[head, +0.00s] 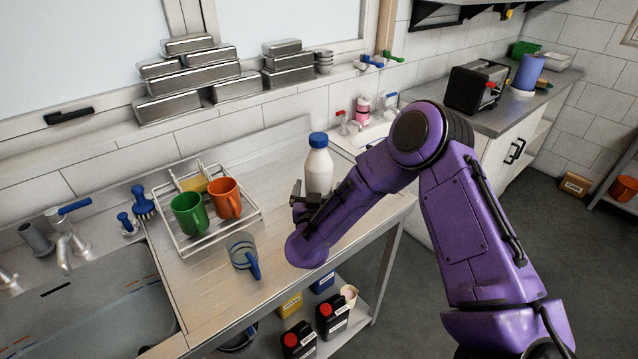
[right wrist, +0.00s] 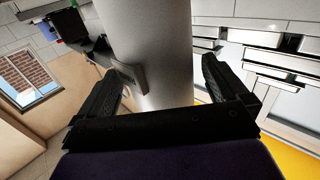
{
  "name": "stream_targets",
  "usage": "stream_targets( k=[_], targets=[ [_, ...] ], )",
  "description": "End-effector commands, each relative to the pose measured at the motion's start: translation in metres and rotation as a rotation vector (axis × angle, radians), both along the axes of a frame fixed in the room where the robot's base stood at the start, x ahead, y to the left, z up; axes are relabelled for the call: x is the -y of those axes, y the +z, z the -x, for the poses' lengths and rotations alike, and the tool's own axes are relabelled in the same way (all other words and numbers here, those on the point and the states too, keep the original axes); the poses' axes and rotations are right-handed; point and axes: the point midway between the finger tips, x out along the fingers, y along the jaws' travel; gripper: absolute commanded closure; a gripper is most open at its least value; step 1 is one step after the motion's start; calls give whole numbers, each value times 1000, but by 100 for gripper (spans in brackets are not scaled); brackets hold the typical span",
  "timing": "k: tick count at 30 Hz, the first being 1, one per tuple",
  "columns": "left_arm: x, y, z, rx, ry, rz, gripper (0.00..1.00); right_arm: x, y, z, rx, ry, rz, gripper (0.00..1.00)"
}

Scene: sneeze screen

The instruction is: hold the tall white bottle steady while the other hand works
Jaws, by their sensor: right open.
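The tall white bottle (head: 318,170) with a blue cap stands upright on the steel counter, near its right end. My right gripper (head: 308,196) is at the bottle's lower part, on its near side, and my forearm hides some of the base. In the right wrist view the white bottle (right wrist: 150,40) fills the space between the fingers of my right gripper (right wrist: 165,80), which are spread apart. The right finger stands clear of the bottle; I cannot tell whether the left one touches it. My left gripper is not in view.
A wire rack (head: 215,240) with a green mug (head: 188,215) and an orange mug (head: 225,200) stands left of the bottle. A glass mug (head: 242,252) with a blue handle is near the front edge. A sink (head: 90,310) lies at left. Steel containers (head: 200,85) line the ledge.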

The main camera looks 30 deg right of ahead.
Motion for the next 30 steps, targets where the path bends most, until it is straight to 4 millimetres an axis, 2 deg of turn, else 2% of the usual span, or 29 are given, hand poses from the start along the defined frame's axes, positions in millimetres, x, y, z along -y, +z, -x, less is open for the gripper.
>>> stream_targets(
  k=[1, 2, 6, 12, 13, 18, 19, 20, 30],
  targets=[
    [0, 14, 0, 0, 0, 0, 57, 8, 6, -7, -2, -7, -3, 0],
    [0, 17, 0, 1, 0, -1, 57, 12, 5, -11, -2, -7, -1, 0],
    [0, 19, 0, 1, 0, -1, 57, 23, 1, -24, 0, -5, -1, 0],
    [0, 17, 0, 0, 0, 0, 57, 25, -1, -25, -1, -4, -1, 0],
    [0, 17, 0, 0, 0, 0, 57, 24, -1, -25, -1, -4, -1, 3],
    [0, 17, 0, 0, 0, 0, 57, 24, 0, -25, 0, -4, -1, 59],
    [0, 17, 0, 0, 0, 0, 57, 24, 0, -25, 0, -4, -1, 68],
    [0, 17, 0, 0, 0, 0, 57, 24, 1, -25, 2, -3, -1, 74],
    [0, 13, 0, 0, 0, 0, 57, 24, 5, -25, 4, -4, -2, 74]
  ],
)
